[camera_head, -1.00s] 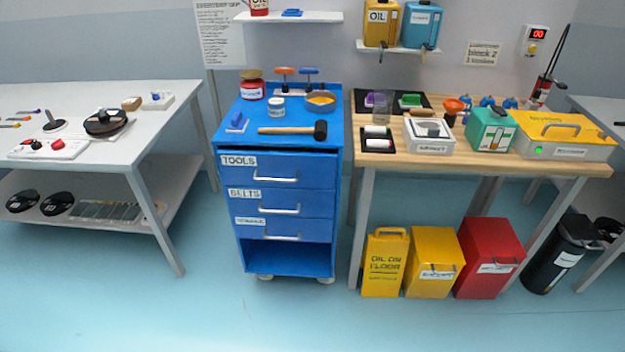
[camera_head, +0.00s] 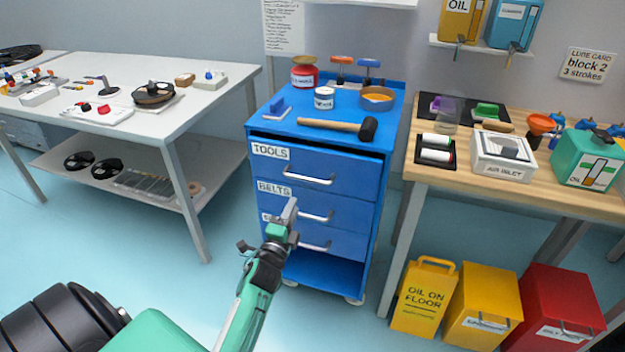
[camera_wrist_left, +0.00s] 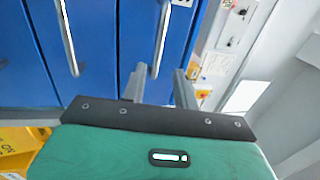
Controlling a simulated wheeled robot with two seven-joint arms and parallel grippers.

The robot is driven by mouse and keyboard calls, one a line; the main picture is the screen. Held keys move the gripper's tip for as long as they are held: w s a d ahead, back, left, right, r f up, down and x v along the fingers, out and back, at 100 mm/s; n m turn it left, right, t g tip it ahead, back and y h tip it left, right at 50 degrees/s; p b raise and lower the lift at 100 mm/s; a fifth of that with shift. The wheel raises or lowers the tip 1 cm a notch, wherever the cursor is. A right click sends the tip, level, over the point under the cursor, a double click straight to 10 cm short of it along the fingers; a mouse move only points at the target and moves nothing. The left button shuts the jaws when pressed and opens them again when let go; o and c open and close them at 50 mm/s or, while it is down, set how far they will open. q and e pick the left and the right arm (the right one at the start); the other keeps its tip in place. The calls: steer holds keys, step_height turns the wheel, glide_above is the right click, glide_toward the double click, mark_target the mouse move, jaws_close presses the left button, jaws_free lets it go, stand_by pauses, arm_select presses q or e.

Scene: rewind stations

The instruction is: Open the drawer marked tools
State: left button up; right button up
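The drawer marked TOOLS (camera_head: 345,175) is the top drawer of the blue cart, with a silver bar handle (camera_head: 309,178). A dark gap shows along its top edge; I cannot tell whether it is slightly out. My left gripper (camera_head: 288,212) is in front of the cart, lower in the picture than that handle and overlapping the lower drawers. In the left wrist view its two fingers (camera_wrist_left: 159,88) are apart with nothing held. A bar handle (camera_wrist_left: 161,40) shows beyond the gap between them; no label is visible there. My right gripper is out of view.
Below are the BELTS drawer (camera_head: 350,213) and a third drawer. A mallet (camera_head: 340,126), jars and a dish stand on the cart. A white table (camera_head: 190,115) is left, a wooden bench (camera_head: 460,185) right. Yellow and red bins (camera_head: 550,305) stand under the bench.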

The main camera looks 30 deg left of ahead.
mark_target(306, 179)
arm_select(q)
steer(key=x, duration=1.1)
steer(key=shift+w, duration=0.35)
jaws_close()
